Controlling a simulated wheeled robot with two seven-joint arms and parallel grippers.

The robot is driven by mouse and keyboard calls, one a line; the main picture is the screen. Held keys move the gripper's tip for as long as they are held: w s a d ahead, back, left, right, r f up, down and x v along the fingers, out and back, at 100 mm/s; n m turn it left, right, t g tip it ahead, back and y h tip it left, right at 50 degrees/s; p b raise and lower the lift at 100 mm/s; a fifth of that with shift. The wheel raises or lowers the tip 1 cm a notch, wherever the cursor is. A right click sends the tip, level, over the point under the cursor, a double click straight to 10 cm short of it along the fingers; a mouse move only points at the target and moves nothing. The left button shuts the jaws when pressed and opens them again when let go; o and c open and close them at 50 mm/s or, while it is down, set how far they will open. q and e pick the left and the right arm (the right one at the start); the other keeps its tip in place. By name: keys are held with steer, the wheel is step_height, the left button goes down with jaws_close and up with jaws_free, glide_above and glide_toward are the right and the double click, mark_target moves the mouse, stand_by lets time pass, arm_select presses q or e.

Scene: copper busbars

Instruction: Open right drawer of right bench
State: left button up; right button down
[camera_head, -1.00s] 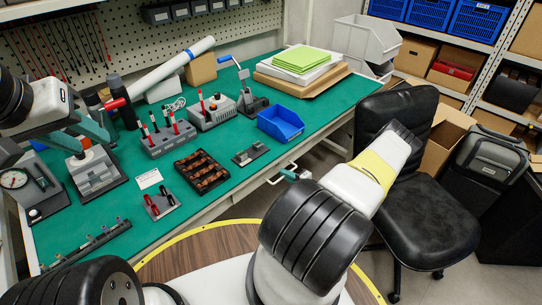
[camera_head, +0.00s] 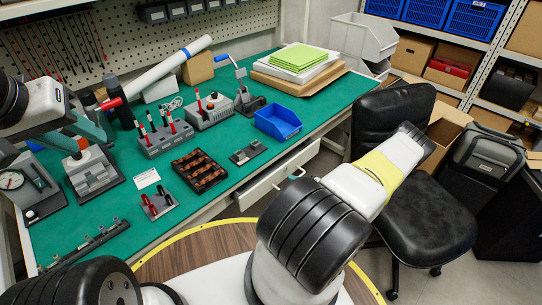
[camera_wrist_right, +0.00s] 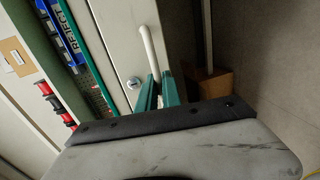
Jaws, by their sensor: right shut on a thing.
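My right gripper is shut on this handle. In the head view the right gripper (camera_head: 294,177) is mostly hidden behind my own arm. My left gripper (camera_head: 98,125) is over the left part of the bench, away from the drawer; its finger gap is unclear.
The green bench top (camera_head: 225,215) holds a blue bin (camera_head: 278,123), a black tray of copper parts (camera_head: 200,171) and several tools and fixtures. A black office chair (camera_head: 425,205) stands close to the right of my right arm. A round lock (camera_wrist_right: 133,83) is on the drawer front.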

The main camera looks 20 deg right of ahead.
steer(key=f+v, duration=0.2)
steer(key=v, duration=1)
steer(key=s+f+v, duration=0.1)
steer(key=f+v, duration=0.2)
steer(key=v, duration=0.9)
steer(key=shift+d, duration=0.35)
steer(key=shift+s+f, duration=0.1)
steer(key=shift+s, duration=0.05)
steer(key=c, duration=1.5)
jaws_free()
steer(key=shift+c, duration=0.2)
steer(key=v, duration=0.7)
steer(key=shift+s+d, duration=0.2)
steer(key=shift+s, duration=0.1)
